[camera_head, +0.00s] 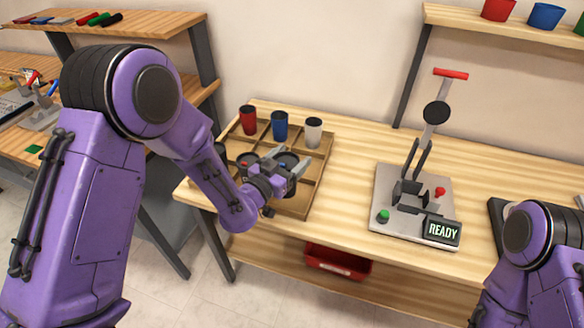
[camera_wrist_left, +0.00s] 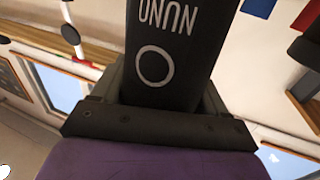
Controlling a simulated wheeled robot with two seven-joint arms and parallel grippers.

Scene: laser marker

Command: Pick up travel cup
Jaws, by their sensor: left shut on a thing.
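A dark travel cup (camera_wrist_left: 165,55) with white lettering and a ring mark fills the middle of the left wrist view, between the fingers. My left gripper (camera_head: 285,170) is shut on this cup, over the near part of a divided wooden tray (camera_head: 292,206). In the head view the gripper hides most of the held cup. Red (camera_head: 249,121), blue (camera_head: 280,127) and white (camera_head: 313,132) cups stand upright in the tray's back row. My right gripper is out of view; only its arm shows at the lower right.
A laser marker (camera_head: 400,205) with a red-handled lever and a READY display (camera_head: 442,231) stands on the table to the right. A red bin (camera_head: 338,262) sits on the lower shelf. Bare table (camera_head: 355,150) lies between the tray and marker.

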